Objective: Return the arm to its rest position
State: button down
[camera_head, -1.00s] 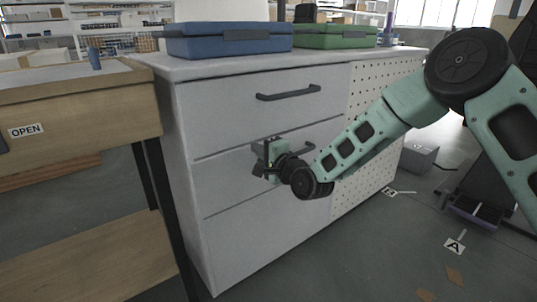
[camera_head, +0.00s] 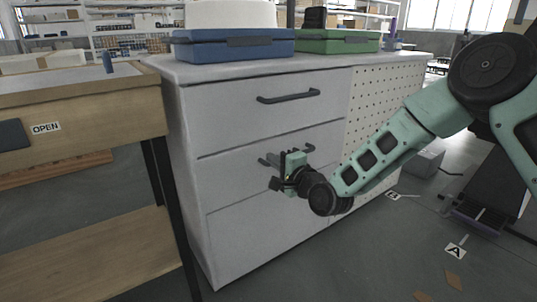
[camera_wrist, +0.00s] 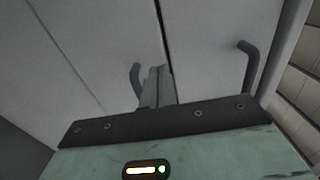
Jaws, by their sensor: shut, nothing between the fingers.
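My gripper (camera_head: 284,162) is in front of the middle drawer of the white cabinet, by that drawer's dark handle (camera_head: 309,148). Its fingers are together with nothing between them. The gripper hides the middle of the handle in the head view. In the wrist view the closed fingers (camera_wrist: 157,88) point at the white drawer fronts, beside one dark handle (camera_wrist: 135,74); another handle (camera_wrist: 250,68) is to the right. I cannot tell whether the fingers touch the handle. My green arm reaches in from the right, with its elbow high.
The cabinet (camera_head: 240,215) has its drawers closed. A blue case (camera_head: 215,48) and a green case (camera_head: 335,45) lie on top. A wooden bench (camera_head: 95,130) with an OPEN label stands at the left.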

jog(key=s+d+n+g+h+p, duration=0.1)
jog(key=s+n+g+h+p, duration=0.15)
jog(key=s+n+g, duration=1.3)
jog(key=s+d+r+n+h, duration=0.25)
jog(key=s+d, duration=0.35)
jog(key=s, duration=0.8)
jog(key=s+d+r+n+h, duration=0.1)
jog(key=s+d+h, duration=0.35)
jog(key=s, duration=0.85)
notch_tip(320, 180, up, 37)
jog(key=p, duration=3.6)
jog(key=shift+d+f, duration=0.2)
jog(key=shift+d, duration=0.2)
jog(key=shift+s+t, duration=0.1)
jog(key=shift+t, duration=0.15)
